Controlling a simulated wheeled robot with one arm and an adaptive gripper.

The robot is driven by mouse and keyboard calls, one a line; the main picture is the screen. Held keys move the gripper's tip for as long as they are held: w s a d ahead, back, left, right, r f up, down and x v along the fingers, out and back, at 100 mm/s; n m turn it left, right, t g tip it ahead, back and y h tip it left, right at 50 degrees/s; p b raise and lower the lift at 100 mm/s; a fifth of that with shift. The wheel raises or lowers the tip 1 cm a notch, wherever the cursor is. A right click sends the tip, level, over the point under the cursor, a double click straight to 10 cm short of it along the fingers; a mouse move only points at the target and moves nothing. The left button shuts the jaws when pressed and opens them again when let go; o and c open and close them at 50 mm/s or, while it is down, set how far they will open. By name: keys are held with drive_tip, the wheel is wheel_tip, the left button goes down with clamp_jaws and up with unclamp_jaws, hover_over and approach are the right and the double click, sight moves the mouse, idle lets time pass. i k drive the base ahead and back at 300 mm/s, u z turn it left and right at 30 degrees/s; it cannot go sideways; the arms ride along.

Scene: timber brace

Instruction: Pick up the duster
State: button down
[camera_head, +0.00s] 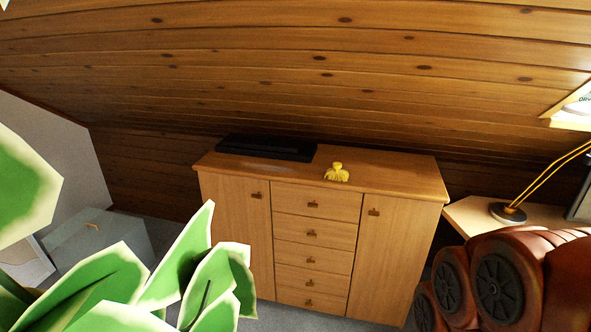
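The duster appears to be the small yellow object (337,173) on top of the wooden cabinet (405,180), near its front edge and right of its middle. It has a narrow raised top and a wider, spread lower part. Nothing covers it in this view. My gripper is not clearly visible.
A flat black box (265,149) lies at the cabinet's back left. Green plant leaves (200,275) block the lower left. A desk (470,213) with a lamp (508,213) stands right. A grey box (95,245) stands left. Sloped timber planks (290,75) hang low behind the cabinet.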

sight(335, 174)
drive_tip(key=u, duration=0.55)
drive_tip(key=i, duration=0.55)
drive_tip(key=u, duration=0.85)
drive_tip(key=i, duration=1.35)
drive_tip(key=z, duration=0.95)
drive_tip(key=i, duration=0.3)
drive_tip(key=z, duration=0.3)
